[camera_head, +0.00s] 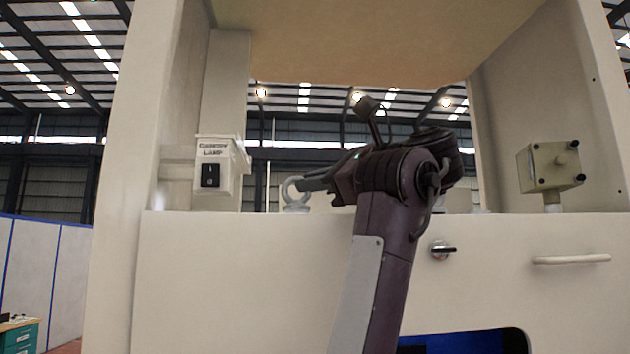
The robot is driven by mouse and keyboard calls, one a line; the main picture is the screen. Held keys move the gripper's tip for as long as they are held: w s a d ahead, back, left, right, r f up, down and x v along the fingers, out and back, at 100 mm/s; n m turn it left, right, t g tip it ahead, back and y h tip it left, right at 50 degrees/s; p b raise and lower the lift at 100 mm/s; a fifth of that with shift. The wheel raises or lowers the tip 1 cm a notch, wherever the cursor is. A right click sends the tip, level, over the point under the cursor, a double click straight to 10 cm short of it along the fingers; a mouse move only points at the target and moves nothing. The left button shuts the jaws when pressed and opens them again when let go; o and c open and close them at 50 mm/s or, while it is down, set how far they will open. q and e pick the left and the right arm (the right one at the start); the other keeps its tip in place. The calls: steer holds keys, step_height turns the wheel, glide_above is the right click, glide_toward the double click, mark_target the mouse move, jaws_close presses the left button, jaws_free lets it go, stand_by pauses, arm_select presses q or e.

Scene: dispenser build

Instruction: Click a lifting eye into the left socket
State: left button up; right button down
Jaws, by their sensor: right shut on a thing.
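A pale grey lifting eye (288,191) shows as a ring on a round collar, at the left part of the dispenser's ledge. It stands about upright. My right gripper (303,185) reaches in from the right and is shut on the ring of the lifting eye. The collar is at the level of the ledge's top edge. The left socket itself is hidden from this low angle, so I cannot tell whether the eye is seated in it. My left gripper is not in view.
The cream dispenser body (240,280) has side posts and a canopy (360,40) overhead. A canopy lamp switch box (222,165) stands left of the eye. A beige box with knobs (549,166) stands at the right. A key lock (438,250) and a white handle (571,259) are on the front.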

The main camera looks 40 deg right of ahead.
steer(key=c, duration=0.9)
jaws_free()
steer(key=shift+s, duration=0.15)
steer(key=shift+b+v, duration=1.55)
steer(key=shift+v, duration=1.4)
